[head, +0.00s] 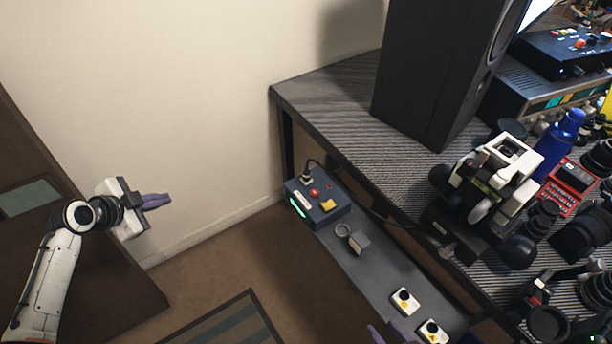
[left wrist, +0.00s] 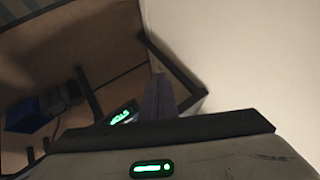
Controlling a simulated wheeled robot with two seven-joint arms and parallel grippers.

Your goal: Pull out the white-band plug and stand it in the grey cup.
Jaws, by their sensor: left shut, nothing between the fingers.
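In the head view a dark grey box (head: 325,209) with a red button, a yellow button and a green light sits at the far end of a narrow grey shelf. The plug (head: 307,179), with a pale band and a black cord, stands in its top back corner. A small round grey cup (head: 342,230) stands on the shelf in front of the box. My left gripper (head: 157,201) is shut and empty, well left of the box, in front of the wall. Its purple fingers (left wrist: 158,98) show in the left wrist view. My right gripper (head: 390,333) shows only separated purple fingertips at the bottom edge.
A grey block (head: 360,244) is beside the cup. The striped bench (head: 345,105) on the right holds a large speaker (head: 440,70) and crowded equipment. Space between my left gripper and the box looks clear.

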